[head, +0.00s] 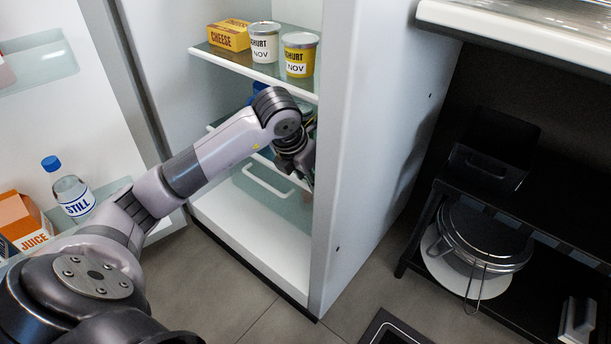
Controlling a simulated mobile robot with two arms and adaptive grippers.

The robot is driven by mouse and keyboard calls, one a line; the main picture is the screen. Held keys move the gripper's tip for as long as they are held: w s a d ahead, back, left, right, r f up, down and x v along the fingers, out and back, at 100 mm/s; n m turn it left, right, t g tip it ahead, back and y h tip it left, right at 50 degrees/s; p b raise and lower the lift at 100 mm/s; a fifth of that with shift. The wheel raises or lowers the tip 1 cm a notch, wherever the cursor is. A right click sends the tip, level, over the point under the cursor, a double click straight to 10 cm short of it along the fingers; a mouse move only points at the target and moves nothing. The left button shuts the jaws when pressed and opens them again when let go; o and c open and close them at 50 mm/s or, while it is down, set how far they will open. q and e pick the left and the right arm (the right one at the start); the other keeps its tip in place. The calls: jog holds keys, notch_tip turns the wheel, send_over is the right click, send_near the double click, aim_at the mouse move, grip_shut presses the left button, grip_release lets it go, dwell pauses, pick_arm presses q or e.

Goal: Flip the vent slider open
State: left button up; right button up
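I cannot make out a vent slider in the head view. An open fridge (338,200) stands in the middle, and my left arm reaches into it from the left. My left gripper (304,168) is inside, below the upper shelf and close to the fridge's right side wall. That wall's front edge hides part of the gripper, and its fingers cannot be read as open or shut. A drawer (268,186) with a white handle is just below and left of the gripper. My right gripper is not in view.
The upper fridge shelf (235,66) holds a cheese box (230,35) and two yoghurt tubs (299,54). The open door at left holds a STILL bottle (72,192) and a juice carton (20,222). A black rack (545,200) with a lidded pan (484,238) stands at right.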

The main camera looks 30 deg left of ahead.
pick_arm(q)
grip_shut()
dwell(0.6)
